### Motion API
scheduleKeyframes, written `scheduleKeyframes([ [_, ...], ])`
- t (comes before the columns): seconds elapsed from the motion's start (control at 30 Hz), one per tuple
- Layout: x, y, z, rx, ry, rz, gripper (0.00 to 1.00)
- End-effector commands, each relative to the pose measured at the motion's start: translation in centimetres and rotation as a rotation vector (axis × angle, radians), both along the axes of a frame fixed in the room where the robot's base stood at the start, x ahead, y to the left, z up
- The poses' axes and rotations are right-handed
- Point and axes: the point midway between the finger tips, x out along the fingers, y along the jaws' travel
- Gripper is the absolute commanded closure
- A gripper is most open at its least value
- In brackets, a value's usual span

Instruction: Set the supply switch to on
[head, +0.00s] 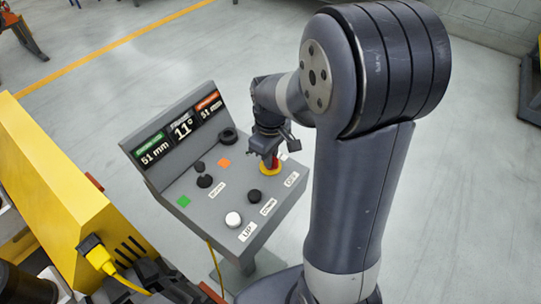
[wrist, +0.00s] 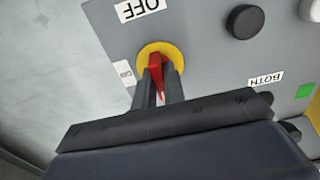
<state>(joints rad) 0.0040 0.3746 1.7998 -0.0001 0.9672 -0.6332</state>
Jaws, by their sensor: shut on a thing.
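The supply switch is a red handle (wrist: 156,68) on a yellow round plate (wrist: 176,52), set in the grey console's sloping top. In the head view the yellow plate (head: 268,170) shows at the console's right part, with a little red above it. My gripper (wrist: 158,88) comes down over the switch, its two dark fingers on either side of the red handle, shut on it. It also shows in the head view (head: 271,158). An OFF label (wrist: 139,9) lies beside the plate. A smaller white label (wrist: 124,73) lies on another side, its text unreadable. My fingers hide part of the handle.
The console (head: 150,171) carries a display (head: 183,130) reading 51 mm, 11° and 51 mm. A black knob (head: 254,196), a white button (head: 233,219) and several other controls sit close by. A yellow machine (head: 50,190) stands to the left. Open floor lies behind.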

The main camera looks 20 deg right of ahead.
Motion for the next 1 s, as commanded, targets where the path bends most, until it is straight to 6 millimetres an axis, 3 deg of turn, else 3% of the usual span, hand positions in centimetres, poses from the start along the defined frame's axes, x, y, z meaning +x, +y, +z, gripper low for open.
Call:
scheduleKeyframes([
  [0.47, 0.01, 0.01, 0.04, 0.000, 0.000, -0.063, 1.00],
  [1.0, 0.01, 0.00, 0.06, 0.000, 0.000, -0.508, 1.00],
])
